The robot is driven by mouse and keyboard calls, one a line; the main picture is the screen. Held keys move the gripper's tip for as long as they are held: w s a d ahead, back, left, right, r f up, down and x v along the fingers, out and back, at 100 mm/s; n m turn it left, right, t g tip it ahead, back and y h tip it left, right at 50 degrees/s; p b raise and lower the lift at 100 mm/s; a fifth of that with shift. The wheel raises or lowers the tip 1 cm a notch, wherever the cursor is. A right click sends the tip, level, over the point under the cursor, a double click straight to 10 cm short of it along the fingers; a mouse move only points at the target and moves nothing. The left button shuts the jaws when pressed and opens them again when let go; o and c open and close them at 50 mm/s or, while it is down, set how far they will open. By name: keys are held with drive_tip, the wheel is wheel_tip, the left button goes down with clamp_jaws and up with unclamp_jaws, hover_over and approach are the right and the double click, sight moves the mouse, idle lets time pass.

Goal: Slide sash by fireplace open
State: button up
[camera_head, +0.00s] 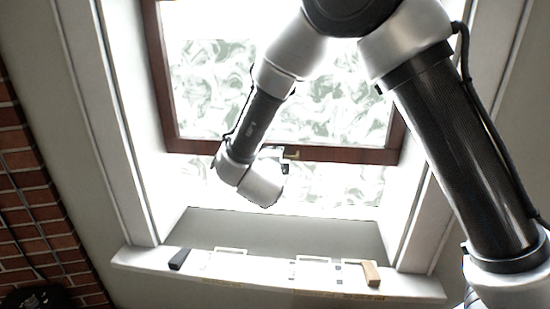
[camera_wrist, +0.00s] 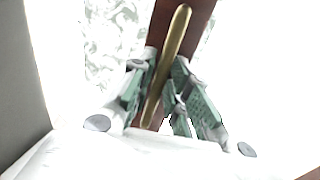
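The sash by the fireplace has a dark reddish-brown wooden frame (camera_head: 340,154) around pale, swirl-patterned glass. Its bottom rail is well above the sill, with bright patterned glass showing below it. A brass handle (camera_head: 291,152) is on the bottom rail, partly hidden by my arm. In the wrist view the brass handle (camera_wrist: 174,42) runs as a long bar across the brown rail, between my fingers. My gripper (camera_wrist: 166,66) is at the handle, with its green-grey fingers drawn in close on either side. The fingertips look shut on it; exact contact is hard to see.
The white sill (camera_head: 210,270) runs below the window. It carries a dark block (camera_head: 180,259), a tan wooden block (camera_head: 371,274) and pale flat items. A brick wall (camera_head: 35,210) is at the left. White window casings stand on both sides.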

drive_tip(key=v, duration=1.2)
